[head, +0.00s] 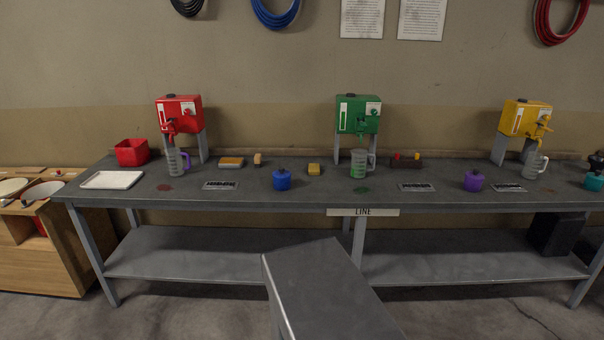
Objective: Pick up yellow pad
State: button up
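A small yellow pad (314,169) lies on the long grey bench (310,195), left of the green dispenser's jug. Its top is lighter than its front side. Another flat piece with a yellow-orange top (231,161) lies further left on the bench, with a pale edge below it. My gripper is not in view, so its state and its distance from the pad do not show.
Left of the pad stands a blue lidded pot (282,180); right of it, a clear jug (359,164) under the green dispenser (358,114). A grey flat-topped stand (330,290) juts toward me before the bench. Bare floor shows on both sides.

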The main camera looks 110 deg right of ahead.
aim_at(313, 169)
jog(key=i, duration=0.45)
jog(key=z, duration=4.1)
jog(key=i, duration=0.1)
jog(key=u, duration=2.75)
jog(key=k, duration=0.15)
jog(key=z, duration=1.35)
jog(key=i, duration=0.45)
jog(key=u, duration=0.05)
